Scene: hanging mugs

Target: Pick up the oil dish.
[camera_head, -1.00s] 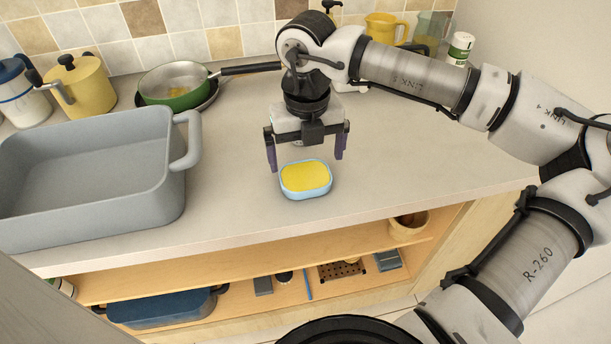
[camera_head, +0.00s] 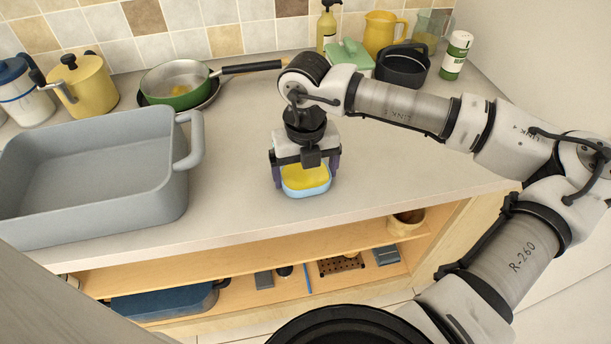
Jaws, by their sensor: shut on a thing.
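The oil dish (camera_head: 306,181) is a small rounded dish with a light blue rim and yellow contents. It is on the grey counter near the front edge, in the middle of the head view. My gripper (camera_head: 306,176) is directly over it, pointing down, with one finger at its left side and one at its right side. The fingers are shut on the dish. The gripper body hides the dish's back part. I cannot tell whether the dish is clear of the counter.
A large grey roasting pan (camera_head: 186,190) stands to the left. A green frying pan (camera_head: 175,98) and a yellow pot (camera_head: 82,88) are behind it. A black pot (camera_head: 402,70), a yellow pitcher (camera_head: 380,35) and a white-and-green container (camera_head: 455,57) stand at the back right. The counter (camera_head: 400,165) right of the dish is clear.

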